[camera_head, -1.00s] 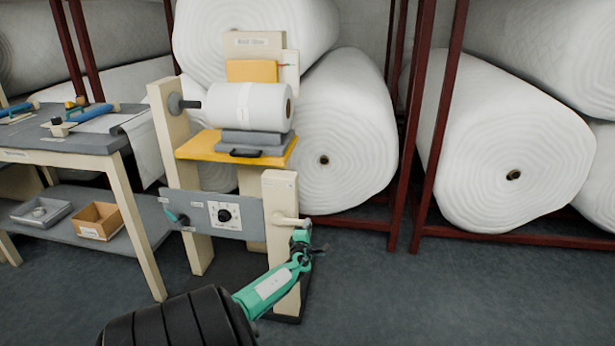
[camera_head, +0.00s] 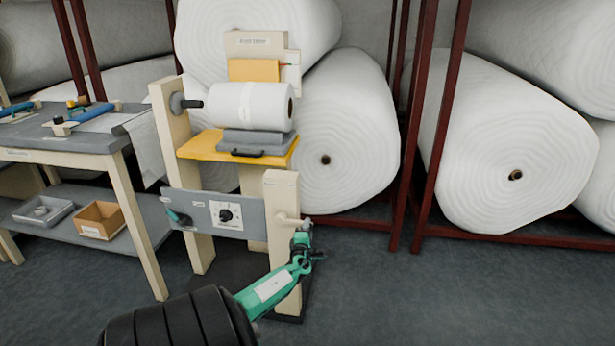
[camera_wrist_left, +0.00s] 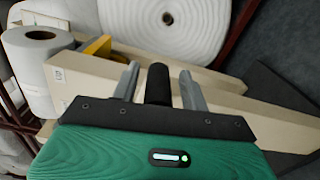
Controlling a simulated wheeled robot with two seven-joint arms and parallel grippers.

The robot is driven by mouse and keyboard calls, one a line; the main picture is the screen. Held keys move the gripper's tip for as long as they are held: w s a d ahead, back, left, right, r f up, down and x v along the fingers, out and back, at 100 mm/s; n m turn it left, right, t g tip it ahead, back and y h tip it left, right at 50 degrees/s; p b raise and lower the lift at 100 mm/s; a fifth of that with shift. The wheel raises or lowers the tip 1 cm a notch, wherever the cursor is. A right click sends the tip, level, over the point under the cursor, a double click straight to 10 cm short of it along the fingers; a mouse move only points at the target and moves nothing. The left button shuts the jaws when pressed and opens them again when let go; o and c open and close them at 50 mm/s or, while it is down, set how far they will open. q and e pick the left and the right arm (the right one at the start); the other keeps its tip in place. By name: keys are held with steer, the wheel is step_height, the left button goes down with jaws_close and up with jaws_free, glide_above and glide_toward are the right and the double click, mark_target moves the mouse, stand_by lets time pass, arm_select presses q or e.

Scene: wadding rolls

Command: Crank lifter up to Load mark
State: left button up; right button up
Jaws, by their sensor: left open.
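The lifter has a yellow platform (camera_head: 195,147) with a grey block (camera_head: 258,138) on it, just under a white roll (camera_head: 240,103). A grey panel (camera_head: 180,201) with a dial (camera_head: 226,215) spans its front; the Load mark cannot be read. The crank's pale hub (camera_head: 287,219) sits on the right cream post (camera_head: 282,190). My left gripper (camera_head: 313,255) is beside this post, low at the crank. In the left wrist view, its open fingers (camera_wrist_left: 160,88) stand on either side of the black crank handle (camera_wrist_left: 158,82), with gaps visible. My right gripper is out of view.
A workbench (camera_head: 70,143) with tools stands at the left, with a grey tray (camera_head: 42,211) and an orange-brown box (camera_head: 100,220) on its lower shelf. Large wadding rolls (camera_head: 350,125) fill dark red racks (camera_head: 430,130) behind. The floor (camera_head: 450,295) at the right is clear.

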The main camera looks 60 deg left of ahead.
arm_select(q)
steer(key=p+v, duration=0.3)
steer(key=v, duration=1)
steer(key=shift+s, duration=0.25)
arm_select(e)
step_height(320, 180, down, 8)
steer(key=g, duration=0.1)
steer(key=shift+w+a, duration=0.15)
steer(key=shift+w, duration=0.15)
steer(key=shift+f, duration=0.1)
